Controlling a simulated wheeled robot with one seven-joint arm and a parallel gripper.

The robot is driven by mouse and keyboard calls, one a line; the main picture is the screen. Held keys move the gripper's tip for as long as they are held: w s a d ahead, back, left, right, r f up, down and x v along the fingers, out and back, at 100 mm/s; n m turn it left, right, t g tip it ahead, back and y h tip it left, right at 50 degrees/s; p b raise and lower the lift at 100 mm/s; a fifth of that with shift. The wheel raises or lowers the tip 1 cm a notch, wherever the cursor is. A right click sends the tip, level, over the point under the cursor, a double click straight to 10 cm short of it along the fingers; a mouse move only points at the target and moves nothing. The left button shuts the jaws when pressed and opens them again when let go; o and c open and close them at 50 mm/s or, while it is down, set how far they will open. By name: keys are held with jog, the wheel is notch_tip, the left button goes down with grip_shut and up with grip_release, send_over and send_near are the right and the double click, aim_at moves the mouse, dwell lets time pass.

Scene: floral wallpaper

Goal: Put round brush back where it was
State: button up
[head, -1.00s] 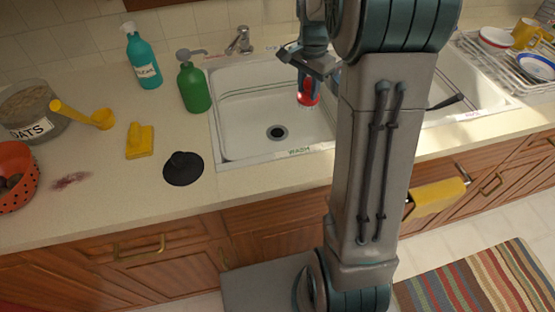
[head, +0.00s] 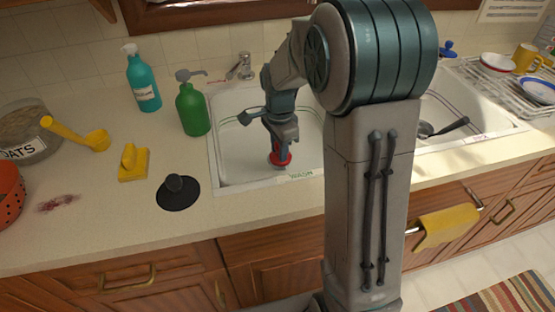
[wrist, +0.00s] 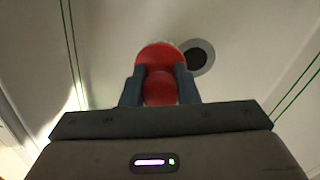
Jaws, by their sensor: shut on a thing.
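The round brush (head: 280,162) is red and sits in my gripper (head: 281,145), low over the left sink basin. In the wrist view the red brush (wrist: 160,62) is between the two dark fingers of my gripper (wrist: 160,88), which is shut on it. A pale edge shows at the brush's far side. The left basin (head: 235,170) is white, with a dark drain (wrist: 197,57) just beyond the brush in the wrist view. My arm hides part of the sink. I cannot tell whether the brush touches the basin floor.
A green soap bottle (head: 192,108), a teal bottle (head: 143,80) and a faucet (head: 243,66) stand behind and left of the basin. A dish rack (head: 500,85) is at right.

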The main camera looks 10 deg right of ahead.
jog(key=shift+a+f, duration=0.15)
jog(key=shift+a, duration=0.05)
jog(key=shift+f, duration=1.95)
jog(key=shift+f+b, duration=0.2)
jog(key=shift+b, duration=0.1)
jog(key=o, duration=1)
jog(key=shift+o, duration=0.2)
jog(key=shift+r, duration=0.1)
